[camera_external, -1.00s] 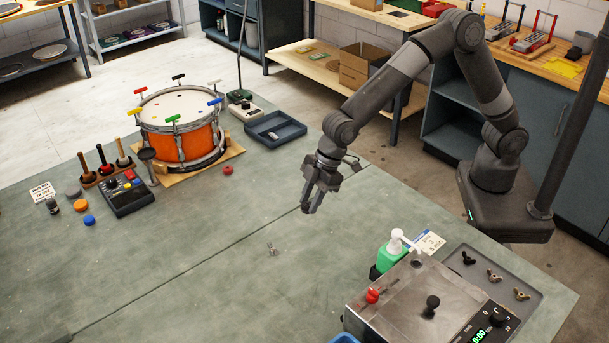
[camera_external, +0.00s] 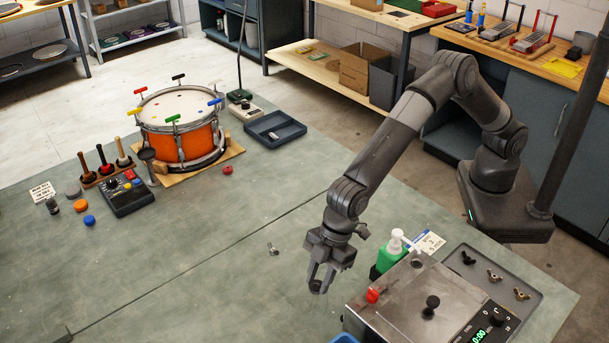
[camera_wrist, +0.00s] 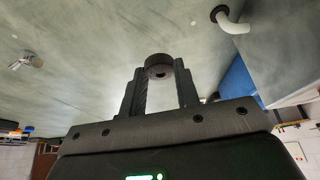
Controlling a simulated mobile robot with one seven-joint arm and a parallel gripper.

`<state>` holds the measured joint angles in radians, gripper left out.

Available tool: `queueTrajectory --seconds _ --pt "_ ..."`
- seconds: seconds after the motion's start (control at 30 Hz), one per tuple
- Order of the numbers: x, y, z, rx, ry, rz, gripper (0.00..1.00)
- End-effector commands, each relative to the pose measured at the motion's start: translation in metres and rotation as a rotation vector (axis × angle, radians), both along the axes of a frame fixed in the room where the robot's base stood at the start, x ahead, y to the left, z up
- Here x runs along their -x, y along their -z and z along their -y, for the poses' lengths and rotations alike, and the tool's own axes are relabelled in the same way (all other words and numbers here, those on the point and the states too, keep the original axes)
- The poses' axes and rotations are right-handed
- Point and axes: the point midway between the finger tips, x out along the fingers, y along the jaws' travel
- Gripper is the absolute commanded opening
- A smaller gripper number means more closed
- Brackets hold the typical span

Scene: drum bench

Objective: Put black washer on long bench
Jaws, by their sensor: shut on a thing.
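My gripper (camera_external: 319,284) hangs over the front middle of the long green-grey bench (camera_external: 210,260), just left of the metal box. In the wrist view my gripper (camera_wrist: 159,82) is shut on a small dark round piece with a hole, the black washer (camera_wrist: 158,64), held between the fingertips. In the external view the washer (camera_external: 317,287) is a small dark shape at the fingertips. It appears held above the bench top; the exact height is hard to tell.
The metal box (camera_external: 405,300) with knobs and the green pump bottle (camera_external: 390,256) stand close right of my gripper. A small wing nut (camera_external: 272,249) lies to the left. The orange drum (camera_external: 180,135) stands at the back. The bench's middle is largely clear.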

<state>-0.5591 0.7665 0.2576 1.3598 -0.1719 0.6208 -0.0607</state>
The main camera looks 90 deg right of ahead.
Motion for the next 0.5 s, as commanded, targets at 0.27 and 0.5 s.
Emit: queueTrajectory --seconds 0.27,0.5 --pt "0.001 0.02 -0.007 0.002 0.0 -0.001 0.08" --pt "0.001 0.045 -0.007 0.001 -0.001 0.001 0.08"
